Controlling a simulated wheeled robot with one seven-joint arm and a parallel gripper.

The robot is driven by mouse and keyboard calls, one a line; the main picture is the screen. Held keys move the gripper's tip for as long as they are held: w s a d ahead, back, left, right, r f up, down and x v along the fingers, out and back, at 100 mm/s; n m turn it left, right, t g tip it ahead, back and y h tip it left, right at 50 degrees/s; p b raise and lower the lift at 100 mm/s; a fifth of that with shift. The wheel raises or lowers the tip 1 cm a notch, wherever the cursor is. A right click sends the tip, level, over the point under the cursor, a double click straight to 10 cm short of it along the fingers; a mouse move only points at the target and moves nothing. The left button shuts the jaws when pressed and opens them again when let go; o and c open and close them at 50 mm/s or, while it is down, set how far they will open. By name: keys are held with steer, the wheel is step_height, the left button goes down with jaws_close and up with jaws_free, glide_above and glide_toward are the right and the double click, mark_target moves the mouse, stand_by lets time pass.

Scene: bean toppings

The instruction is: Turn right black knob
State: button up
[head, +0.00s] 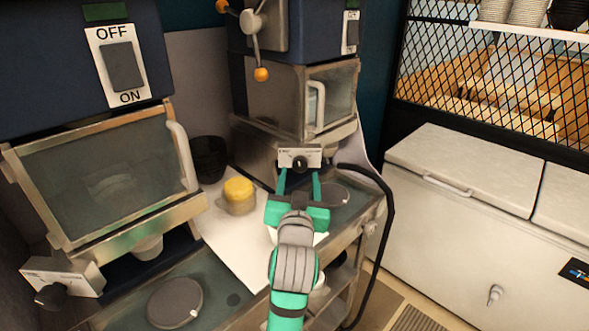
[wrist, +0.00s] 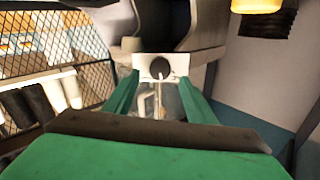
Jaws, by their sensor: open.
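The right black knob (head: 299,164) is a small round knob on a pale plate (head: 289,153) on the lower front of the right machine. In the wrist view the same knob (wrist: 159,68) shows a light pointer mark and appears between my two fingertips. My green gripper (head: 299,174) is open, with one finger on each side of the knob in the picture. I cannot tell whether the fingertips reach around it or stop just short; no contact is visible. In the wrist view my gripper (wrist: 159,84) holds nothing.
A left machine has its own black knob (head: 50,296). A yellow-topped jar (head: 239,196) and a dark ribbed cup (head: 209,158) stand left of my gripper. A black hose (head: 388,225) curves down at right. A white chest freezer (head: 470,220) stands beyond it.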

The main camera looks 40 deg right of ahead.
mark_target(300, 167)
steer(key=v, duration=0.5)
steer(key=shift+s, duration=0.55)
steer(key=w+d+n, duration=0.2)
steer(key=n, duration=0.2)
steer(key=w+d+n+t+y, duration=0.1)
steer(key=w+d+n, duration=0.2)
steer(key=n, duration=0.1)
steer(key=w+d+n, duration=0.2)
steer(key=w+n, duration=0.1)
steer(key=n, duration=0.1)
steer(key=shift+d+f+y, duration=0.2)
steer(key=shift+d+y, duration=0.1)
stand_by(0.4)
steer(key=c, duration=1)
